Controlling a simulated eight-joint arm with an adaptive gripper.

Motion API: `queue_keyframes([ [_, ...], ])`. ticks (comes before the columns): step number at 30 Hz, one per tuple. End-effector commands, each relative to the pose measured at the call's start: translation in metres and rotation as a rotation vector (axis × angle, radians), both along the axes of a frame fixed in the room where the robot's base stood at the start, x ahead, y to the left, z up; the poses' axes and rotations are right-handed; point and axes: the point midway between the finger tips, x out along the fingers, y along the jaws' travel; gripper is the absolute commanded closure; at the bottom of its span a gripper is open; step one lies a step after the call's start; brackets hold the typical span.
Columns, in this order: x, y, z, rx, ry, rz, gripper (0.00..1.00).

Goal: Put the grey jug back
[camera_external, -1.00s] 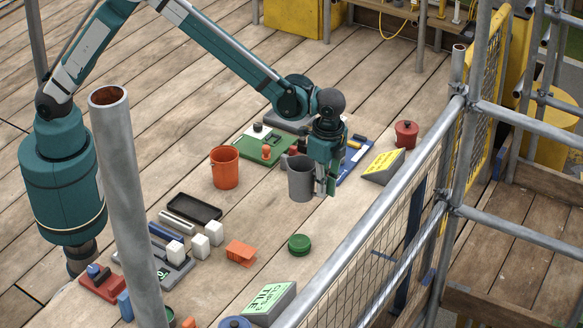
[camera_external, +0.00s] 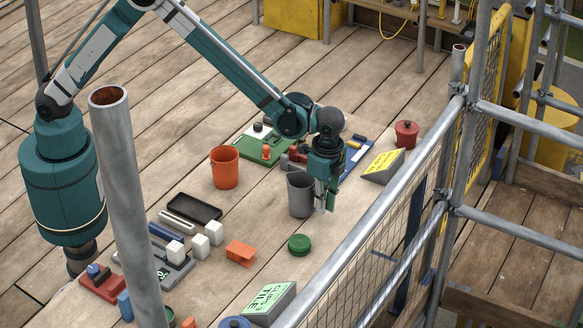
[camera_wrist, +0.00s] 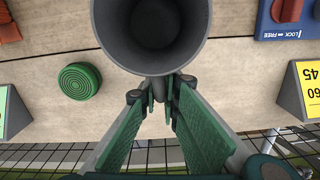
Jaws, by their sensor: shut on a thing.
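The grey jug (camera_external: 301,197) is upright beside my gripper (camera_external: 323,203) in the external view. In the wrist view I look down into the empty-looking jug (camera_wrist: 115,45) at the top middle. My gripper (camera_wrist: 161,88) is shut on the jug's handle, which lies between the two green-padded fingers. The jug's base is at or just above the wooden boards; I cannot tell whether it touches.
An orange bucket (camera_external: 225,167) stands to the left of the jug. A green round lid (camera_external: 299,243) lies in front. A yellow-faced wedge block (camera_external: 383,166) and a red pot (camera_external: 406,134) are to the right. A scaffold rail and mesh (camera_external: 375,240) run along the front right.

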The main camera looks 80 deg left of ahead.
Motion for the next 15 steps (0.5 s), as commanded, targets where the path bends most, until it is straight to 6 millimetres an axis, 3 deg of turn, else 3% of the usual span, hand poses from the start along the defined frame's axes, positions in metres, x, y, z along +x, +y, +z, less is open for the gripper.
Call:
queue_keyframes([
  [15, -0.0001, 0.0, -0.0097, 0.0, 0.0, 0.0, 1.0],
])
